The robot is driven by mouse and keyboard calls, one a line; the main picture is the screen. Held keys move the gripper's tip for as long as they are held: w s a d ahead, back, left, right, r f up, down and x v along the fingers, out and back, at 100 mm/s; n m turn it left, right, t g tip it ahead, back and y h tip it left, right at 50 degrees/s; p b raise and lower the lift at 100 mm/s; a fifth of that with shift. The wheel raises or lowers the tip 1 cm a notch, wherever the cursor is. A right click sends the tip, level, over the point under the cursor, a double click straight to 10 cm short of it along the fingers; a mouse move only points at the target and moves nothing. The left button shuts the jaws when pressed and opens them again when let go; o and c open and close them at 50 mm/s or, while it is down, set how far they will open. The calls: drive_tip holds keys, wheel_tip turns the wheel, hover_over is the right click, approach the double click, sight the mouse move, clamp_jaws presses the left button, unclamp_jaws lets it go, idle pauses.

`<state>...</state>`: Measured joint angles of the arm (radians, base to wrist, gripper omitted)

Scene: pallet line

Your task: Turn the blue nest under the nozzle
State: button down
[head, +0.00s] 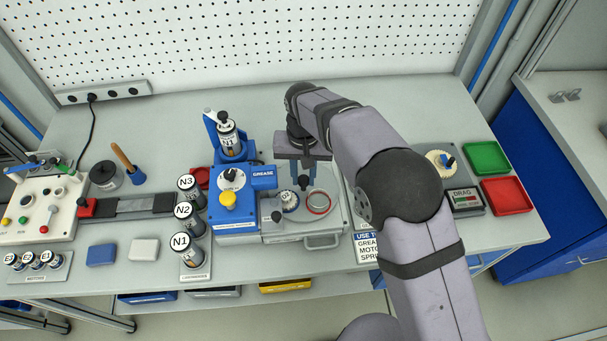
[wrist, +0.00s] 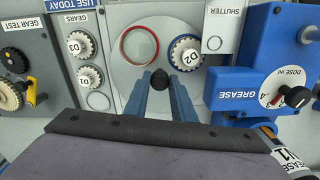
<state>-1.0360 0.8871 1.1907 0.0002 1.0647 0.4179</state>
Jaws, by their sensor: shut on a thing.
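A pale turntable disc (wrist: 124,72) carries two nests. The blue nest (wrist: 171,53) holds a white toothed gear (wrist: 189,55) marked G2; in the head view this gear (head: 288,201) is at the disc's left. The red-rimmed nest (wrist: 123,47) is empty and also shows in the head view (head: 318,210). My gripper (wrist: 160,82) is shut on the black knob (wrist: 159,77) at the disc's front middle in the wrist view. In the head view my gripper (head: 302,183) points down over the disc. I cannot make out the nozzle tip.
A plate marked SHUTTER (wrist: 217,30) lies beside the blue nest. Gears (wrist: 90,77) sit in a holder on the other side. Red (head: 507,195) and green (head: 486,157) trays are at right.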

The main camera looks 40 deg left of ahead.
sight(304, 178)
drive_tip(key=shift+w+a+r+m, duration=0.1)
drive_tip(key=shift+m, duration=3.4)
drive_tip(key=c, duration=1.5)
unclamp_jaws()
drive_tip(key=shift+r+b, duration=1.35)
drive_tip(key=shift+r, duration=2.3)
